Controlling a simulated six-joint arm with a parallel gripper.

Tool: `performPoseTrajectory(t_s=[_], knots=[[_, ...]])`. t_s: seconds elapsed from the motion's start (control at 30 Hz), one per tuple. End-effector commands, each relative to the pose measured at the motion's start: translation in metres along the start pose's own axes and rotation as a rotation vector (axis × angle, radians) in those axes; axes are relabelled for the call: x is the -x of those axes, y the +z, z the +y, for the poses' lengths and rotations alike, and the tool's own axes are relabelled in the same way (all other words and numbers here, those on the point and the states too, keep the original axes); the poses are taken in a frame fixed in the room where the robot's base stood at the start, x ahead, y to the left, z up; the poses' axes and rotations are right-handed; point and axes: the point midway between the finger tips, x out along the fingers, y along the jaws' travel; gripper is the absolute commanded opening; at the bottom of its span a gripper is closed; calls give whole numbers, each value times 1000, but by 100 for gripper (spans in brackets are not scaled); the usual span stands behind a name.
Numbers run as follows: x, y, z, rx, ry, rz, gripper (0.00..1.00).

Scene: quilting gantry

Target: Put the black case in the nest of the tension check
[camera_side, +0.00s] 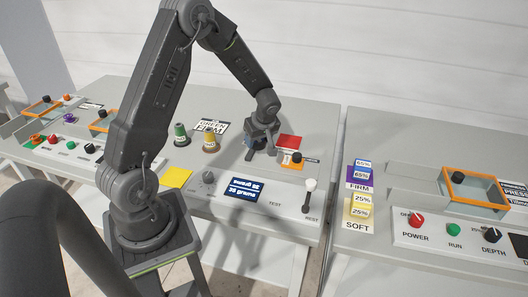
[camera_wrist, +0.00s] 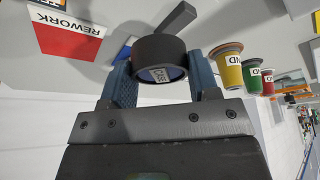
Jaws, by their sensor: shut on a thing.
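My gripper (camera_wrist: 162,78) has its two blue fingers on either side of a black round case (camera_wrist: 158,48) and is shut on it. The case has a white label on its end facing the wrist camera. In the side view my gripper (camera_side: 261,145) is low over the back right of the middle table, left of the red rework patch; the case is not clear there. The tension check panel has a blue display (camera_side: 243,188), a grey knob (camera_side: 208,177) and the words TEST and REST. I cannot make out its nest. A dark bar (camera_wrist: 176,17) lies just beyond the case.
The red rework patch (camera_wrist: 68,38) is left of the gripper in the wrist view. A white-topped lever (camera_side: 309,192) stands front right.

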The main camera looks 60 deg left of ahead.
Motion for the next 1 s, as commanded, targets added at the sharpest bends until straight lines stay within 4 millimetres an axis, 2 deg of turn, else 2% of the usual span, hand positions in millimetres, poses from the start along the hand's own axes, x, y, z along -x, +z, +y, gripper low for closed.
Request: performPoseTrajectory(t_s=[0.1, 0.23, 0.5, 0.93, 0.97, 1.0], knots=[[-5, 10, 13, -2, 1, 0, 32], [-9, 15, 16, 0, -1, 0, 32], [-41, 28, 16, -1, -1, -1, 32], [-47, 30, 16, 0, 0, 0, 32], [-46, 30, 16, 0, 1, 0, 58], [-46, 30, 16, 0, 1, 0, 62]])
